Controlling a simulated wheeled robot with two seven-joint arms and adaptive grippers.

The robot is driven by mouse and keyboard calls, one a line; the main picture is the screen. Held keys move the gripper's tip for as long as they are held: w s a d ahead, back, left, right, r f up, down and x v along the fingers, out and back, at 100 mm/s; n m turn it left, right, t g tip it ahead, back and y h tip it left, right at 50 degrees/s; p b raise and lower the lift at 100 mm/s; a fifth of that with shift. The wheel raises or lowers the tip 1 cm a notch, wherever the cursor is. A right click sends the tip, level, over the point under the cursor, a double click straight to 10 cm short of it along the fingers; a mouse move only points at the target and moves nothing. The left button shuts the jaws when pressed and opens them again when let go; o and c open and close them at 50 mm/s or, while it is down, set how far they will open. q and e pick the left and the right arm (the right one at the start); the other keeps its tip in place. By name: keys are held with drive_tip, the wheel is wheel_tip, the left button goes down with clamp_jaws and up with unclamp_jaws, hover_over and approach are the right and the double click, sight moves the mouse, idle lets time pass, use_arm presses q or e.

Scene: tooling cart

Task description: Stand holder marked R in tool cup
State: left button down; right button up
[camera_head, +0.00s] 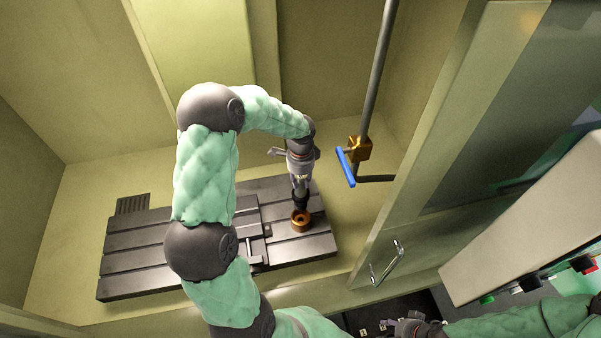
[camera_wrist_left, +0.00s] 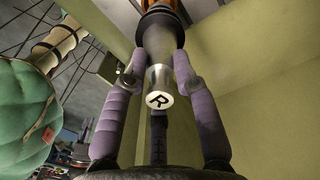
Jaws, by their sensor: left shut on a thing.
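The holder marked R (camera_wrist_left: 160,78) is a silver and black tapered piece. Its end with the letter R faces the camera in the left wrist view. My left gripper (camera_head: 300,181) is shut on it, with purple-grey fingers around the silver part. In the head view the dark end of the holder (camera_head: 300,201) points down at the orange-brown tool cup (camera_head: 301,222). The cup is a round ring on the slotted table. I cannot tell whether the holder's tip is inside the cup or just above it. My right gripper (camera_head: 411,326) is low at the bottom edge, its fingers unclear.
A grey pipe with a brass valve and blue handle (camera_head: 346,167) stands right of my left gripper. A door with a metal handle (camera_head: 385,263) is at the right.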

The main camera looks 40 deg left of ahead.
sight(301, 191)
use_arm(q)
drive_tip(key=shift+f, duration=0.1)
drive_tip(key=shift+f+b, duration=0.7)
drive_tip(key=shift+f, duration=0.3)
drive_tip(key=shift+f+b, duration=1.25)
drive_tip(key=shift+f, duration=0.85)
drive_tip(key=shift+f+b, duration=1.4)
drive_tip(key=shift+f, duration=0.35)
drive_tip(key=shift+d+f+b, duration=0.1)
drive_tip(key=shift+f+b, duration=0.15)
drive_tip(key=shift+b, duration=0.1)
